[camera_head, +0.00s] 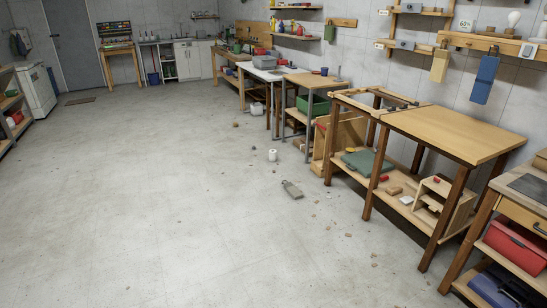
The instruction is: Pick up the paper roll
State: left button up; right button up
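A small white paper roll (272,155) stands upright on the grey concrete floor, near the middle of the head view. It is a little left of the legs of the workbenches along the right wall. Nothing covers it. Neither my left nor my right gripper shows in this view.
A grey-green flat object (292,190) and small scraps (348,235) lie on the floor in front of the roll. Wooden workbenches (450,135) line the right side. A white cabinet (36,92) and shelves stand at the left. The floor (150,200) left of the roll is wide and clear.

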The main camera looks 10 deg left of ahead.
aim_at(272, 153)
jog(key=i+j+u, duration=0.4)
jog(key=i, duration=0.7)
jog(key=i+j+u, duration=0.1)
jog(key=i+u, duration=0.3)
jog(key=i, duration=4.4)
